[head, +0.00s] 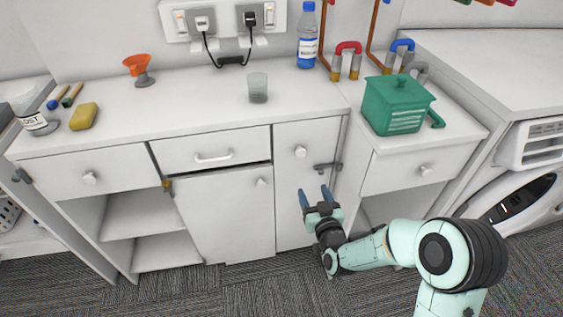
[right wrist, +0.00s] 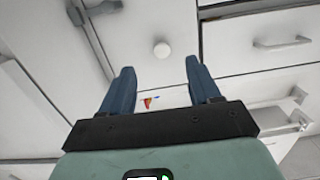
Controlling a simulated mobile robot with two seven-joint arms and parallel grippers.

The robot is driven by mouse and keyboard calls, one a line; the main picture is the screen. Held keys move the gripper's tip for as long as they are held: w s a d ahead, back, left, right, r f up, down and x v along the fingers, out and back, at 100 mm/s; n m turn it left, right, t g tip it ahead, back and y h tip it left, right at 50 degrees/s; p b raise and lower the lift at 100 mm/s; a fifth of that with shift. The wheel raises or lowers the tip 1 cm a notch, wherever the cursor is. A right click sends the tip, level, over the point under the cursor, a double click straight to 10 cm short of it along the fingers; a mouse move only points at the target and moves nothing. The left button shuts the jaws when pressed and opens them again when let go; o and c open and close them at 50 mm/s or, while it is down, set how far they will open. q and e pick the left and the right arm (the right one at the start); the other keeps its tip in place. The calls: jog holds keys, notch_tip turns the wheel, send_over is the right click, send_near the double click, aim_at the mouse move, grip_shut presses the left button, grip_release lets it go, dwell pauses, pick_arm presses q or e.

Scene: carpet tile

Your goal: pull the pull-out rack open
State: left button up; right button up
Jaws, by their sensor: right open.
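The pull-out rack (head: 291,195) has a tall, narrow white front in the counter, flush with its neighbours and closed. Its round pale knob (head: 300,151) is near the top. My right gripper (head: 314,192) is in front of the rack's right side, lower than the knob in the head view, with its two blue fingers apart and nothing between them. In the right wrist view the knob (right wrist: 161,50) shows just beyond the gap between the open fingertips (right wrist: 160,68), apart from them. My left gripper is out of view.
A grey latch (head: 327,167) sits right of the rack front. A drawer with a bar handle (head: 214,158) and a cupboard door (head: 228,213) are to the left. A green box (head: 397,104) stands on the right counter. Carpet in front of the rack is clear left of my arm.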

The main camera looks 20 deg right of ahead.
aim_at(301, 153)
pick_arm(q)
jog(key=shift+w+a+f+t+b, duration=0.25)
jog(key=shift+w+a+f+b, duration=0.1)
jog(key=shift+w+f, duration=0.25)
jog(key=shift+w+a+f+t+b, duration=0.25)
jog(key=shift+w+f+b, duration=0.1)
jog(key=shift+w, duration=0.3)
pick_arm(e)
jog(key=shift+t, duration=0.5)
jog(key=x, duration=0.4)
jog(key=r+x, duration=0.1)
jog(key=x, duration=0.4)
jog(key=r+x, duration=0.1)
jog(key=x, duration=0.4)
jog(key=shift+d+r, duration=0.15)
grip_shut()
